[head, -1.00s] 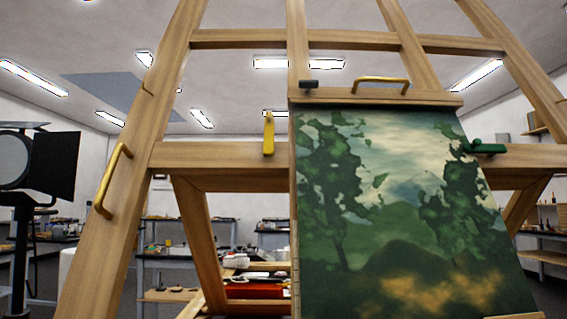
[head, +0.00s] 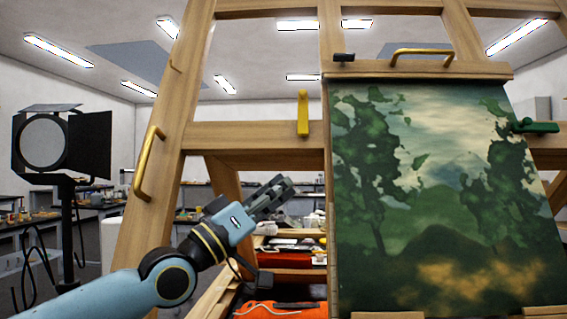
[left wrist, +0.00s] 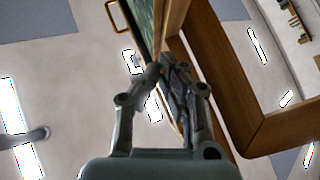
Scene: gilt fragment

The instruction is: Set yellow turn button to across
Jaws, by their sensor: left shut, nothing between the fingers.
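The yellow turn button (head: 303,113) is on the easel's wooden crossbar, just left of the painting (head: 435,215). It stands upright, its long side vertical. My left gripper (head: 286,184) is shut and empty, below and a little left of the button and apart from it in the picture. In the left wrist view the shut fingers (left wrist: 170,72) point toward the easel's wood and the painting's edge. I cannot make out the yellow button in that view. My right gripper is not in view.
A green turn button (head: 534,126) lies across at the painting's right. Brass handles sit on the left easel leg (head: 148,163) and above the painting (head: 421,52). A studio lamp (head: 45,143) stands at left. An orange item (head: 280,309) lies low behind my arm.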

